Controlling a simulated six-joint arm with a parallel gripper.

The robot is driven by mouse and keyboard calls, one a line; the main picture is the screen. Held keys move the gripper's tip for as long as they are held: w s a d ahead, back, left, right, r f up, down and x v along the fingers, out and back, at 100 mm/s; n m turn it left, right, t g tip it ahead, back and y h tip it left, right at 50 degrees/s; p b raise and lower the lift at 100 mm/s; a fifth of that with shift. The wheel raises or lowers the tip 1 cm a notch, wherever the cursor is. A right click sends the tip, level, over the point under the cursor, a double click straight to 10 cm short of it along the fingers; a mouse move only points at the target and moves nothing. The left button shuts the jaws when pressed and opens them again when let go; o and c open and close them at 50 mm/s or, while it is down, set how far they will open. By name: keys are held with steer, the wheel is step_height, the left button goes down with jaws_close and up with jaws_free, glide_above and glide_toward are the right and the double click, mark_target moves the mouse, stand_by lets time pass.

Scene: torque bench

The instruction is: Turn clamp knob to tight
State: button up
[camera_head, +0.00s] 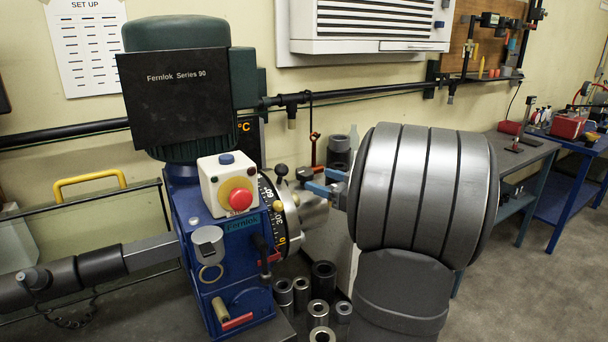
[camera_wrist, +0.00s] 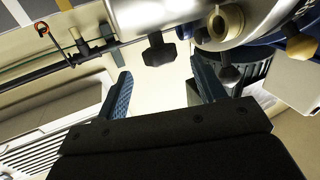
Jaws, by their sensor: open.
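A blue Fernlok machine (camera_head: 232,262) stands on the bench, with a numbered dial (camera_head: 268,212) and a silver spindle (camera_head: 313,212) on its right side. A black star-shaped knob (camera_wrist: 158,50) sits on the silver body in the wrist view. It shows ahead of and between my fingers, apart from them. A round black knob (camera_head: 281,170) stands up near the dial; I cannot tell surely which knob is the clamp knob. My gripper (camera_head: 319,181) has blue fingers pointing at the spindle from the right. It is open and empty in the wrist view (camera_wrist: 163,88). My wrist hides part of the spindle's right side.
A white box with a red stop button (camera_head: 240,199) is on the machine's front. Several metal sockets (camera_head: 318,310) stand on the bench below the spindle. A black pipe (camera_head: 365,93) runs along the wall. Other benches (camera_head: 525,160) stand at the right; floor there is clear.

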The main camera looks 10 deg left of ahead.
mark_target(312, 177)
steer(key=x, duration=0.6)
steer(key=shift+w+a, duration=0.15)
steer(key=shift+a, duration=0.2)
steer(key=c, duration=1)
steer(key=shift+o, duration=0.2)
steer(key=shift+t, duration=0.3)
